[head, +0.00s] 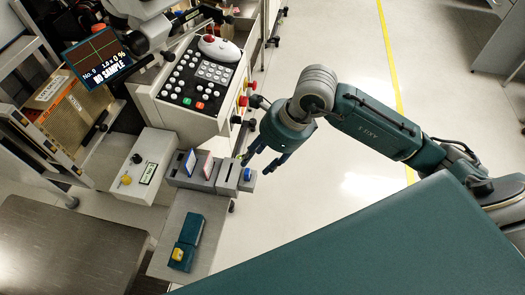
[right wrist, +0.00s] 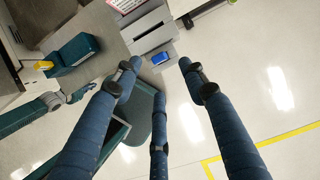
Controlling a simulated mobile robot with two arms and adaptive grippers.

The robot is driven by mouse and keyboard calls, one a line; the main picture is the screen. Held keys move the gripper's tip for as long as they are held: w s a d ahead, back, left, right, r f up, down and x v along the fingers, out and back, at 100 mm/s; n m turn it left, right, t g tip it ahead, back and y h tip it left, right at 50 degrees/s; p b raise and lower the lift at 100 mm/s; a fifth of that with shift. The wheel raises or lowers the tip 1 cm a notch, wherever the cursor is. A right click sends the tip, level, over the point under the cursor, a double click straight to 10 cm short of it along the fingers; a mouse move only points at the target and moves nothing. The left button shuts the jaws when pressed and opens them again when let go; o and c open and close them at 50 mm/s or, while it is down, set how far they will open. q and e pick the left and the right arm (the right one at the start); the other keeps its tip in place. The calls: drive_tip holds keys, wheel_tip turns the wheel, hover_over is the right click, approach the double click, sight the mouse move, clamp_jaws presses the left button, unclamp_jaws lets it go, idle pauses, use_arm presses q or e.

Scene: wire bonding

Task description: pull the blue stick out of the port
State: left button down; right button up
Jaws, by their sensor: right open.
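The blue stick (head: 248,174) sits in the port at the right end of the row of grey blocks (head: 228,180). In the right wrist view the blue stick (right wrist: 163,57) shows as a small blue block on a light grey piece, ahead of the fingers. My right gripper (head: 262,166) is open and empty, just right of and slightly above the stick in the head view. In the right wrist view its fingers (right wrist: 158,82) are spread, with the stick apart from them. My left gripper is not visible in the head view.
A blue card (head: 190,162) and a red-and-white card (head: 207,166) stand in the grey blocks. A control panel (head: 205,85) with knobs along its right side stands behind. A teal box with a yellow part (head: 188,238) lies in front. Open floor (head: 345,180) is at right.

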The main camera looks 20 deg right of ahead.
sight(248, 171)
drive_tip(key=x, duration=0.7)
drive_tip(key=shift+w+a+f+p, duration=0.1)
drive_tip(key=shift+a+f+p, duration=0.15)
drive_tip(key=shift+p, duration=0.15)
clamp_jaws()
